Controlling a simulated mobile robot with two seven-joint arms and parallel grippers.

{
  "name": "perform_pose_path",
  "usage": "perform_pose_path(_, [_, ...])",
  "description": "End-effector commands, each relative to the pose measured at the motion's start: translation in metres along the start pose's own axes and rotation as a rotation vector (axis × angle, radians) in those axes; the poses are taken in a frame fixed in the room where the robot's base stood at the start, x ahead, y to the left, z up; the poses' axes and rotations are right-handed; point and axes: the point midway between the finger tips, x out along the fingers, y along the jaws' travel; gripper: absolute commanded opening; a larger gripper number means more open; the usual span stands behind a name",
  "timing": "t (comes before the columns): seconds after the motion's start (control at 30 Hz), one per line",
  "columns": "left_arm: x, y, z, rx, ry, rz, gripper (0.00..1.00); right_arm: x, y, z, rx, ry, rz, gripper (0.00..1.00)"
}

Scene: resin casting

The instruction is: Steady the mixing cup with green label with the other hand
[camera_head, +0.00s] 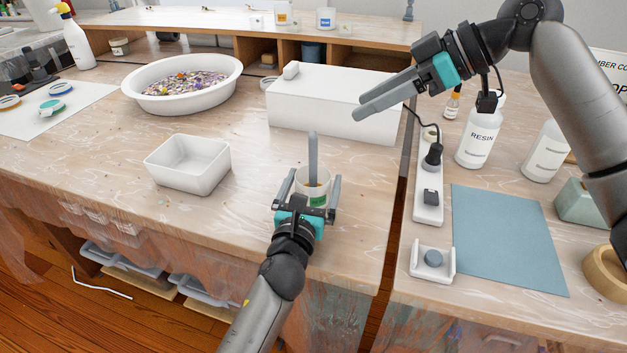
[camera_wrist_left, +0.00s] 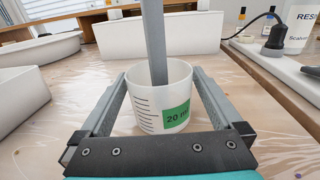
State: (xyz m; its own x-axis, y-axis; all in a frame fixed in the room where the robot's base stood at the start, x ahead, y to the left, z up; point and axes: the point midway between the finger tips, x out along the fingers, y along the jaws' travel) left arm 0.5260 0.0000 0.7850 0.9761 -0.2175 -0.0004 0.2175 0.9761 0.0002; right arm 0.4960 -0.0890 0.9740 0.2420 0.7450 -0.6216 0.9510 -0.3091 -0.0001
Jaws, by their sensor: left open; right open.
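The mixing cup with green label (camera_head: 313,184) stands upright on the left table near its front edge. In the left wrist view the cup (camera_wrist_left: 150,107) shows measuring lines and a green "20 ml" label (camera_wrist_left: 176,116). A grey stick (camera_head: 312,150) stands in the cup and rises above its rim. My left gripper (camera_head: 308,188) is open, with one finger on each side of the cup; small gaps seem to show beside it. My right gripper (camera_head: 358,108) is in the air above the white box, to the upper right of the cup, and holds nothing.
A white square tub (camera_head: 187,178) stands left of the cup, and a white basin (camera_head: 150,104) with colourful bits behind it. A long white box (camera_head: 300,112) lies behind the cup. The right table holds a resin bottle (camera_head: 477,140), a power strip (camera_head: 427,205) and a blue mat (camera_head: 505,240).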

Motion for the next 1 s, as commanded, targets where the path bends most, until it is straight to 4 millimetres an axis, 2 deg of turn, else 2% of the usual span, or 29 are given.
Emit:
perform_pose_path(0.33, [0.0035,0.0,0.0002,0.0,0.0,0.0,1.0,0.0,0.0,0.0,0.0,0.0,0.0,0.5])
perform_pose_path(0.37, [0.0034,0.0,0.0002,0.0,0.0,0.0,0.98,0.0,0.0,0.0,0.0,0.0,0.0,0.5])
perform_pose_path(1.0, [0.0031,0.0,0.0,0.0,0.0,0.0,0.26,0.0,0.0,0.0,0.0,0.0,0.0,0.5])
